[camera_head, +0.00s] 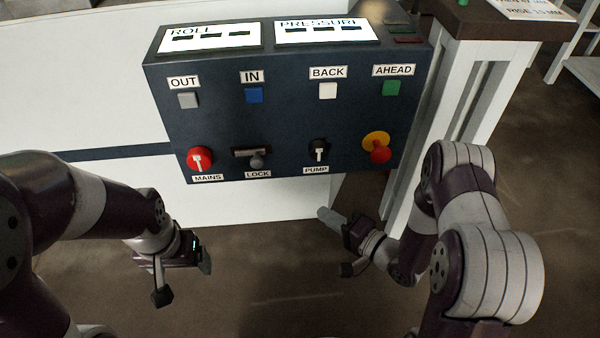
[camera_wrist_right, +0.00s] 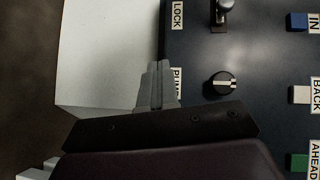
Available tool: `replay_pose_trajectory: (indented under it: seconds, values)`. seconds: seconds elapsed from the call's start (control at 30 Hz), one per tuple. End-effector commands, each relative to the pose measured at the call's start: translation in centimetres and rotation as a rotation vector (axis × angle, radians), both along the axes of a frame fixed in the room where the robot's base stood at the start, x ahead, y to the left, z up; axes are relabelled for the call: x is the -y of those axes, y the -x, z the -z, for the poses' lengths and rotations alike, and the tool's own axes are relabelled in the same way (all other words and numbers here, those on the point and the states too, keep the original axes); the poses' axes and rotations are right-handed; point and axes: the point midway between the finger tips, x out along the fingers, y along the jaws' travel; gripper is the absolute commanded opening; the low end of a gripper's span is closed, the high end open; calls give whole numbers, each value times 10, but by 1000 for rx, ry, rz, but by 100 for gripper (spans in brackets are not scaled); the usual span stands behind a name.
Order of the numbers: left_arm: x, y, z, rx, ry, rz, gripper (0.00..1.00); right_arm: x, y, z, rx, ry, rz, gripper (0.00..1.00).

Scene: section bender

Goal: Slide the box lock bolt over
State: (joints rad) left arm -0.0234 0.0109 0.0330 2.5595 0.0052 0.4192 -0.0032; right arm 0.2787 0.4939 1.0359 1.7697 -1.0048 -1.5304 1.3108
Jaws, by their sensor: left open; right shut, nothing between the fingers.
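The lock bolt (camera_head: 255,158) is a small dark slide with a grey round knob, above the LOCK label on the dark control box (camera_head: 290,112). Its knob end also shows at the top of the right wrist view (camera_wrist_right: 224,10). My right gripper (camera_head: 326,215) is shut and empty, below the box's lower edge and to the right of the bolt. In the right wrist view its closed fingers (camera_wrist_right: 156,82) are beside the PUMP label, apart from the bolt. My left gripper (camera_head: 204,258) is open and empty, low and left of the bolt.
The red MAINS switch (camera_head: 200,159) is left of the bolt. The black PUMP knob (camera_head: 319,150) and a red emergency button on yellow (camera_head: 378,148) are to its right. Several push buttons line the row above. A white post (camera_head: 455,100) stands right of the box.

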Motion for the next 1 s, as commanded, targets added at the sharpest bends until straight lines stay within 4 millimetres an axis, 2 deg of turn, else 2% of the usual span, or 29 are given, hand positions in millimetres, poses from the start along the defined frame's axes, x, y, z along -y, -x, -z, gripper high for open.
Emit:
replay_pose_trajectory:
  seconds: [0.03, 0.1, 0.2, 0.67, 1.0]
  values:
    - [0, 0, -4, 1, 0, 0, 84, -3, -1, -22, 26, -110, -15, 0]
    - [0, 0, -4, 0, 0, 0, 84, -5, 0, -46, 41, -259, -35, 0]
    - [0, 0, -3, 0, 0, 0, 84, -4, 1, -62, 27, -385, -42, 0]
    - [0, 0, 1, -1, 0, 0, 84, -9, -5, -61, 9, -402, -41, 0]
    - [0, 0, 30, -1, 0, 0, 84, -56, -52, -69, 12, -402, -45, 0]
